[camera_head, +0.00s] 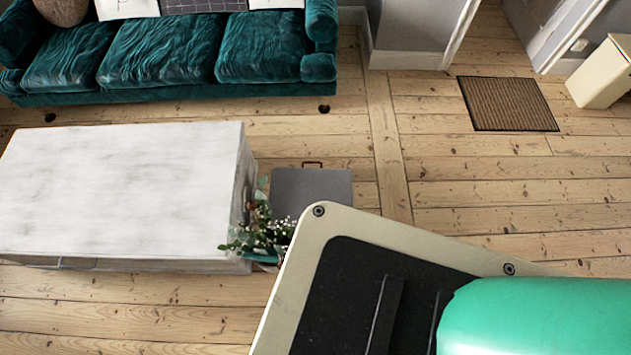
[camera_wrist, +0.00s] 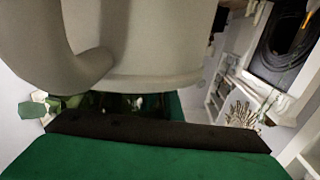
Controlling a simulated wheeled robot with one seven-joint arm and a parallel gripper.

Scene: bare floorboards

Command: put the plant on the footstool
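The plant (camera_head: 262,232), green leaves with small white flowers, shows at the right end of the white table in the head view. A flat grey square top with a small brown handle, apparently the footstool (camera_head: 311,190), stands just beyond it on the floor. My arm hides its lower part. In the wrist view a pale vessel with a curved handle (camera_wrist: 150,45) fills the top. Leaves (camera_wrist: 65,105) show below its rim. My gripper (camera_wrist: 155,110), green with a dark pad, is right at the vessel and leaves. Whether it is closed on them is unclear.
A white marble-topped table (camera_head: 115,190) stands at left. A teal sofa (camera_head: 180,50) is behind it. A brown doormat (camera_head: 507,103) and a cream bin (camera_head: 602,75) are at upper right. Bare floorboards are free between the footstool and the mat.

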